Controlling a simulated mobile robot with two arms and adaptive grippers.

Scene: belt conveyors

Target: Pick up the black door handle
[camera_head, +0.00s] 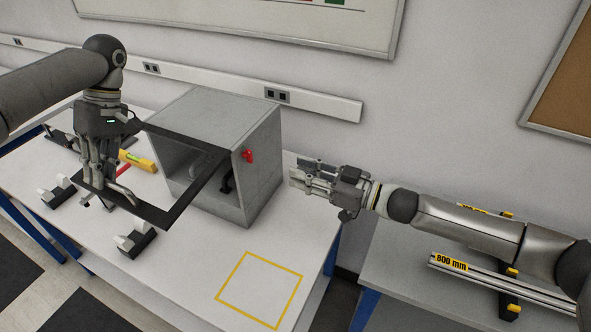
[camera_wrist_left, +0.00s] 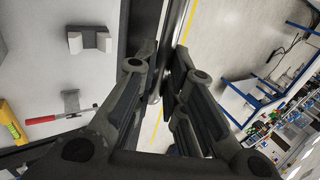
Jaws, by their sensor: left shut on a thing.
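A grey box (camera_head: 262,165) stands on the white table, with its black-framed door (camera_head: 190,205) swung open towards the left front. A door handle (camera_head: 124,192) sits on the door's outer side; it looks grey and metallic rather than black. My left gripper (camera_head: 100,190) points down at the door's free edge and is shut on this handle. In the left wrist view the handle's bar (camera_wrist_left: 174,45) runs between the fingers (camera_wrist_left: 163,88), beside the dark door edge (camera_wrist_left: 137,30). My right gripper (camera_head: 305,177) is empty, right of the box, with its fingers apart.
White-and-black holders (camera_head: 137,238) stand on the table near its front edge. A yellow level (camera_head: 138,160) and a red-handled tool (camera_wrist_left: 45,120) lie behind the door. A red knob (camera_head: 247,155) is on the box. A yellow outlined square (camera_head: 258,288) at the front right is empty.

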